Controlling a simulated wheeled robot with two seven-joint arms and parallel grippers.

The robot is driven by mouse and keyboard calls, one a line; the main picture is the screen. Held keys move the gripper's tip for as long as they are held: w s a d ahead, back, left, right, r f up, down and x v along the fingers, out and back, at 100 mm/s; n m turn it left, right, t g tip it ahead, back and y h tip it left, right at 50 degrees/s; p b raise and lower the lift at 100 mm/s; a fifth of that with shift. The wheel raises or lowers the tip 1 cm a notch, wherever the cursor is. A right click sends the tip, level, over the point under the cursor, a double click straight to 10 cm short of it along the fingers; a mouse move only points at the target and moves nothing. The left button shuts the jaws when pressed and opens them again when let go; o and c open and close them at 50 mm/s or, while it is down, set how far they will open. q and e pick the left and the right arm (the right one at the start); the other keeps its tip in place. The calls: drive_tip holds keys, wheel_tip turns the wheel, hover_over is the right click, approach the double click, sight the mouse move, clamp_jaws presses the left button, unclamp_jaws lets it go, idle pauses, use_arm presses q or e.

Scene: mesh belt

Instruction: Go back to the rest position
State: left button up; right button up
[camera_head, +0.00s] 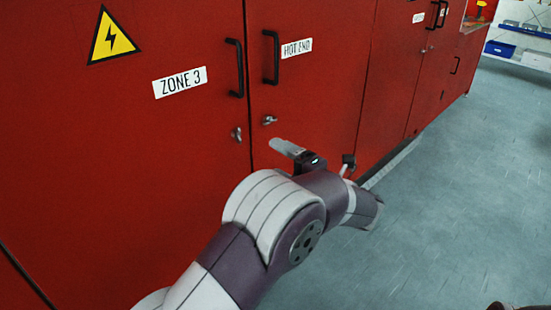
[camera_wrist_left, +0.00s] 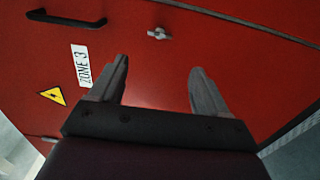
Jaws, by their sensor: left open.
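My left gripper (camera_wrist_left: 160,76) is open and empty in the left wrist view, its two grey fingers apart in front of the red cabinet. In the head view my left arm reaches in from the bottom, and its hand is partly hidden by the arm. A grey finger (camera_head: 286,147) shows there just below the door latches, in front of the door marked HOT END. The gap between the finger and the door cannot be told. My right gripper is not in view.
The red cabinet (camera_head: 200,130) fills the left and middle, with black door handles (camera_head: 236,68) and a small latch (camera_wrist_left: 159,34) sticking out. Clear grey floor (camera_head: 470,170) lies to the right. Shelving with a blue bin (camera_head: 499,48) stands far back right.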

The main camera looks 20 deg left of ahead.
use_arm(q)
drive_tip(key=w+d+f+m+t+h, duration=0.6)
drive_tip(key=w+d+m+h, duration=0.15)
drive_tip(key=m, duration=0.35)
drive_tip(key=s+d+f+m+g+h, duration=0.3)
drive_tip(key=s+d+f+m+h, duration=0.45)
drive_tip(key=m+h, duration=0.4)
drive_tip(key=s+a+f+m+g+y, duration=0.1)
drive_tip(key=s+a+f+m+g, duration=0.15)
drive_tip(key=s, duration=0.45)
drive_tip(key=s+a+f+m+g, duration=0.2)
drive_tip(key=s+m+g, duration=0.15)
drive_tip(key=s, duration=0.35)
drive_tip(key=s+a+f+m+g+y, duration=0.1)
drive_tip(key=s+a+f+m+g, duration=0.2)
drive_tip(key=s, duration=0.4)
wheel_tip(320, 180, up, 16)
drive_tip(key=s+a+p, duration=0.1)
drive_tip(key=a+p, duration=0.1)
drive_tip(key=p, duration=1.1)
drive_tip(key=shift+s+a+t, duration=0.3)
drive_tip(key=shift+a, duration=0.05)
